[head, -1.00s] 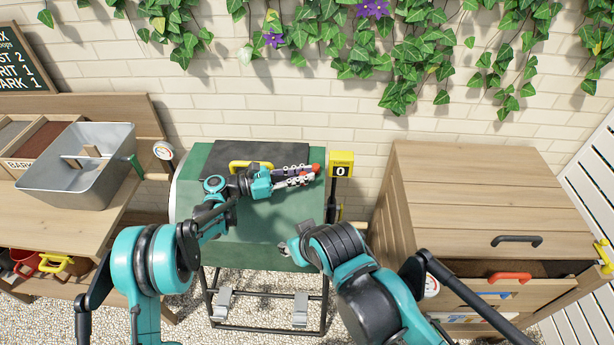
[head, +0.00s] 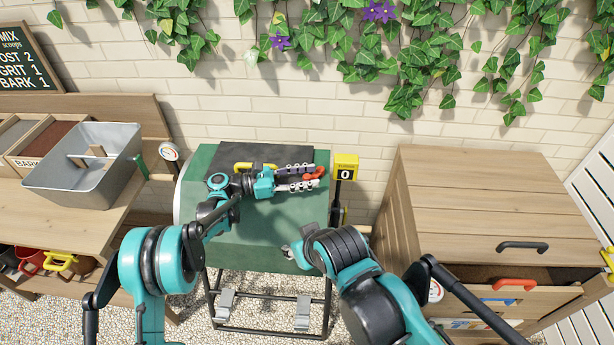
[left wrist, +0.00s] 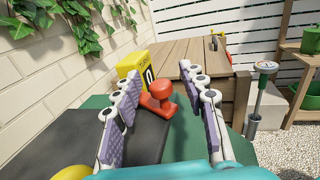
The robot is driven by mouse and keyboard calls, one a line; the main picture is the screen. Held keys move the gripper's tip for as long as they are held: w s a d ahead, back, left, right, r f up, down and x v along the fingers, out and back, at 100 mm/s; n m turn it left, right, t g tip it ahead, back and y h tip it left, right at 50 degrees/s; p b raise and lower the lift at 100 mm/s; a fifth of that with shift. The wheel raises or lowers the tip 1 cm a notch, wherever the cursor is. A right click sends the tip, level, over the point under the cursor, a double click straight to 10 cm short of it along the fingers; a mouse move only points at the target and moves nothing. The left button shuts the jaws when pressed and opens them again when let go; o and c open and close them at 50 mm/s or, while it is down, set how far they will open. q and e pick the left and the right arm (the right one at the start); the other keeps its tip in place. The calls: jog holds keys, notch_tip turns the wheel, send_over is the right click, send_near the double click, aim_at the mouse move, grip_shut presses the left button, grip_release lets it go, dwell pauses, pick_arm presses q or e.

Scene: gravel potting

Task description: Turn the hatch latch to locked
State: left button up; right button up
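The red hatch latch (head: 316,173) is on top of the green drum (head: 262,225), by the right end of the dark hatch (head: 215,155). In the left wrist view the latch (left wrist: 160,98) has a red knob and a red arm. My left gripper (head: 302,178) is open, with its purple-padded fingers one on either side of the latch. The wrist view shows gaps between the fingers (left wrist: 165,92) and the latch. My right gripper (head: 291,251) is partly hidden by its own arm, low in front of the drum; its fingers are unclear.
A yellow counter (head: 345,166) reading 0 stands just beyond the latch. A yellow handle (head: 255,167) is on the hatch behind my left wrist. A wooden cabinet (head: 470,195) stands right of the drum; a bench with a metal tub (head: 85,172) stands left.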

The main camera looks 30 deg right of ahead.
pick_arm(q)
jog(key=v, duration=1.2)
